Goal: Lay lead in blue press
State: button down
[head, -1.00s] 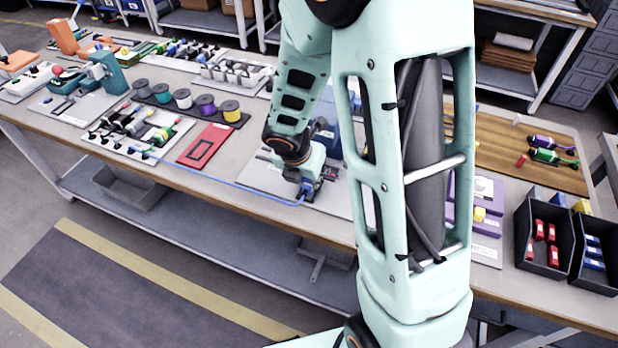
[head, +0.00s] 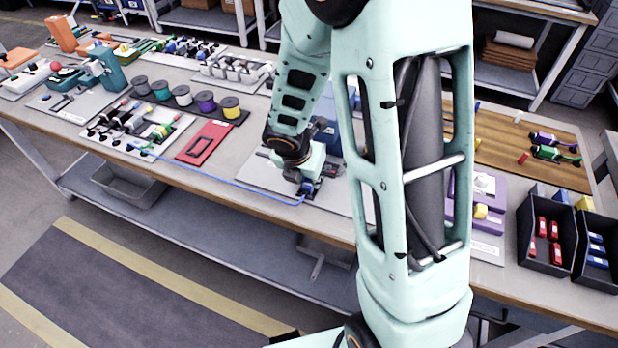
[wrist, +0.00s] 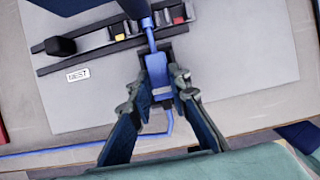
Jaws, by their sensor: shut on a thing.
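The blue lead (head: 225,182) runs from a board on the left across the bench front to my gripper (head: 308,187). In the wrist view my gripper (wrist: 158,88) is shut on the lead's blue end piece (wrist: 156,68), between both fingertips. The blue cable (wrist: 85,150) trails below it to the left. A thin blue part extends above the end piece, over a dark slotted rail. The blue press (head: 330,130) stands on a pale plate just behind my gripper, partly hidden by my arm. A dark blue part, seemingly of the press, fills the top of the wrist view (wrist: 85,8).
The pale plate (wrist: 230,60) carries a rail with a black knob (wrist: 60,46), a yellow block (wrist: 120,32) and a red block (wrist: 179,16). Left stand a red plate (head: 204,143) and several spools. Right are purple blocks and two black bins (head: 545,265).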

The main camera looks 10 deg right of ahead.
jog(key=c, duration=1.7)
grip_release()
jog(key=shift+c, duration=0.2)
jog(key=shift+r, duration=0.15)
jog(key=v, duration=1.2)
jog(key=shift+w, duration=0.1)
